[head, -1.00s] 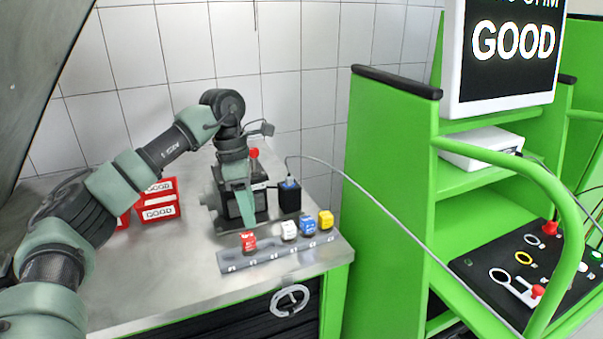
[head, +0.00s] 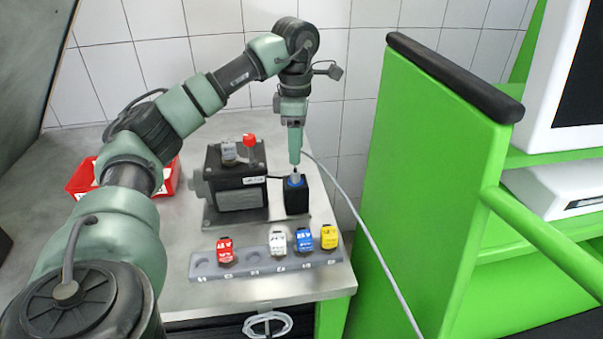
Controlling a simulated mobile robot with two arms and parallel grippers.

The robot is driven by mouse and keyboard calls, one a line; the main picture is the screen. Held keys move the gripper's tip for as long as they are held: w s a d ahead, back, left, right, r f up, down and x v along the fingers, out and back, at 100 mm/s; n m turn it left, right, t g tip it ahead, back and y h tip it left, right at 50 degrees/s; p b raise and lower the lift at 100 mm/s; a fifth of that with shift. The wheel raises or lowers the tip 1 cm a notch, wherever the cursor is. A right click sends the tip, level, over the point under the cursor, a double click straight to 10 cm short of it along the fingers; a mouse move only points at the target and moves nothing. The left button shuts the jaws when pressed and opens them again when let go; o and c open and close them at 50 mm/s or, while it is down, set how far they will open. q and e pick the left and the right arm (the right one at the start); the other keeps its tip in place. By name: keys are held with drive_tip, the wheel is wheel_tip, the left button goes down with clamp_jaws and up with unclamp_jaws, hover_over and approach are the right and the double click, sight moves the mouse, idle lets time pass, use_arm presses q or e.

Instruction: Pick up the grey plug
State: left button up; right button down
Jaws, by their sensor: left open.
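A grey cable (head: 365,240) comes from behind my gripper near the plug and runs to the lower right. My left gripper (head: 295,163) points straight down directly over the plug, its tips at or just above the plug's top. It is open, though its fingers overlap in this view. I cannot tell if they touch the plug. My right gripper is out of view.
A grey rack (head: 262,262) in front holds red (head: 225,252), white (head: 277,244), blue (head: 304,241) and yellow (head: 328,238) pieces. A red bin (head: 80,178) stands at the left. A green frame (head: 430,170) rises close on the right. The front left tabletop is clear.

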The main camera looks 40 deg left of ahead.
sight(296, 172)
use_arm(q)
wheel_tip(296, 172, down, 2)
drive_tip(key=shift+s+p, duration=0.15)
drive_tip(key=shift+p, duration=0.15)
wheel_tip(296, 172, down, 4)
drive_tip(key=shift+a+r+p, duration=0.1)
drive_tip(key=shift+r+p, duration=0.05)
drive_tip(key=shift+p, duration=0.35)
drive_tip(key=shift+f, duration=0.35)
clamp_jaws()
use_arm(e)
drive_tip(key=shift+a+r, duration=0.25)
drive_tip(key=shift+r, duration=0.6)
